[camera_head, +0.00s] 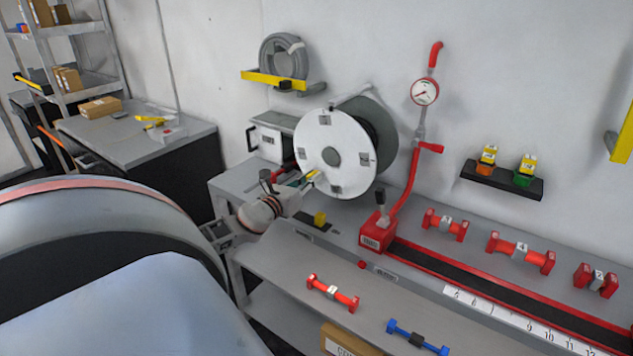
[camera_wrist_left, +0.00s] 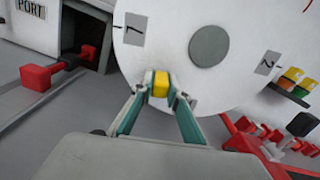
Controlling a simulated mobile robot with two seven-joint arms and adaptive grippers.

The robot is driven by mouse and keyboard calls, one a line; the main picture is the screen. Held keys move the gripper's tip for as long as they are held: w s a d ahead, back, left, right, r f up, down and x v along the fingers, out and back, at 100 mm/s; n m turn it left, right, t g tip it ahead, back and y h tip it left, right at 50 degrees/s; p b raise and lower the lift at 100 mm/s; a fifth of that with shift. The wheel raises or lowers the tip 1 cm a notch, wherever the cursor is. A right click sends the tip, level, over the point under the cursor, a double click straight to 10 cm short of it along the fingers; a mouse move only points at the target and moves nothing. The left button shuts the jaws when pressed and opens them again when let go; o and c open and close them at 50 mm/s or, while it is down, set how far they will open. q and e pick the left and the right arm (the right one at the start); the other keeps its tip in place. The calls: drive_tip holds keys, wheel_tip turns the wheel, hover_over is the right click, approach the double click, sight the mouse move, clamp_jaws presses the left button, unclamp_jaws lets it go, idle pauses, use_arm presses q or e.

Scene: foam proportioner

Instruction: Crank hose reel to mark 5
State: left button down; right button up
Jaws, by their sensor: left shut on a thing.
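The hose reel (camera_head: 325,140) stands on the bench with its white disc facing me. Several numbered labels sit around the disc, and a grey hub (camera_wrist_left: 209,45) marks its centre. My left gripper (camera_head: 308,179) is at the lower left of the disc. In the left wrist view, its two teal fingers (camera_wrist_left: 160,88) are closed on the yellow crank handle (camera_wrist_left: 160,80), one on each side. A label behind the handle is partly hidden. Labels at the left (camera_wrist_left: 134,28) and right (camera_wrist_left: 266,62) of the disc show, the right one reading 2. My right gripper is out of view.
A black plate with a yellow block (camera_head: 320,218) lies in front of the reel. A red lever stand (camera_head: 377,232) and gauge (camera_head: 425,91) stand to the right. A ported box (camera_head: 268,140) stands behind left.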

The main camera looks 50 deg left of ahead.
use_arm(q)
drive_tip(key=shift+s+a+r+m, duration=0.15)
drive_tip(key=shift+a+r+m, duration=0.5)
drive_tip(key=shift+m, duration=0.45)
drive_tip(key=c, duration=2)
unclamp_jaws()
drive_tip(key=shift+o, duration=0.2)
drive_tip(key=shift+s+f, duration=0.1)
drive_tip(key=shift+s+d, duration=0.15)
drive_tip(key=shift+s, duration=0.45)
drive_tip(key=v, duration=1)
drive_tip(key=shift+s, duration=0.3)
